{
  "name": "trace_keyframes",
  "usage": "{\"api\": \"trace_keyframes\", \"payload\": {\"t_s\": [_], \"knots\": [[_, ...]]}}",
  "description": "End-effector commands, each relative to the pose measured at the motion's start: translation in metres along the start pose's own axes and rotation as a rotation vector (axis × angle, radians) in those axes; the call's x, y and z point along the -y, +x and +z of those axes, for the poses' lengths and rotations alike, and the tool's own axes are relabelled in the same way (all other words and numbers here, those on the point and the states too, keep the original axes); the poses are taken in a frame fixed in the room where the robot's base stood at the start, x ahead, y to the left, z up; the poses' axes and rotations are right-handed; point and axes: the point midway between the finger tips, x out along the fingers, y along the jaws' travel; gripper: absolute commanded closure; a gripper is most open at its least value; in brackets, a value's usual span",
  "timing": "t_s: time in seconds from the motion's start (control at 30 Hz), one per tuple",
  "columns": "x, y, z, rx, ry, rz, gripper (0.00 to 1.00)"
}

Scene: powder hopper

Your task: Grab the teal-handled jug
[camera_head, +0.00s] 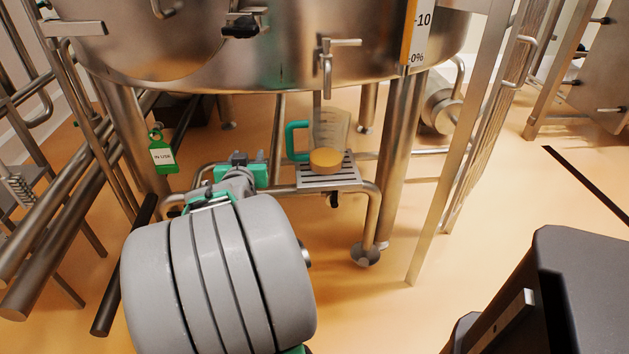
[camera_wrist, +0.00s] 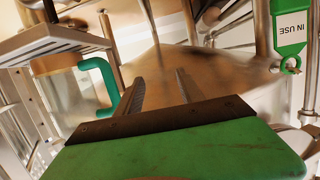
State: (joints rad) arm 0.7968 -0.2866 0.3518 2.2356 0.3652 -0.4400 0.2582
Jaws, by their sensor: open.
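The jug (camera_head: 331,126) is clear, with a teal handle (camera_head: 294,141) on its left side. It stands upright on a small slotted shelf (camera_head: 328,178) under the tank's tap, with an orange-yellow round area low on it. My gripper (camera_head: 247,160) is open and empty, to the left of the handle and apart from it. In the wrist view, which looks upside down, the jug (camera_wrist: 62,98) and its handle (camera_wrist: 106,82) are at the left. There the handle lies beside my left finger, outside the gap between my fingers (camera_wrist: 160,82).
A big steel tank (camera_head: 290,60) hangs above, with a tap (camera_head: 327,65) over the jug. Steel legs (camera_head: 397,150) and pipes surround the shelf. A green "IN USE" tag (camera_head: 162,157) hangs at the left. Open floor (camera_head: 490,240) lies at the right.

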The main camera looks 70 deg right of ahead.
Motion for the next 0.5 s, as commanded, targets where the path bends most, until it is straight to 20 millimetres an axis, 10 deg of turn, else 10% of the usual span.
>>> {"api": "trace_keyframes", "payload": {"t_s": [0.13,0.5], "knots": [[-0.082,0.028,0.011,-0.199,0.013,0.138,0.55],[-0.105,0.069,-0.008,-0.249,0.011,0.161,0.55]]}}
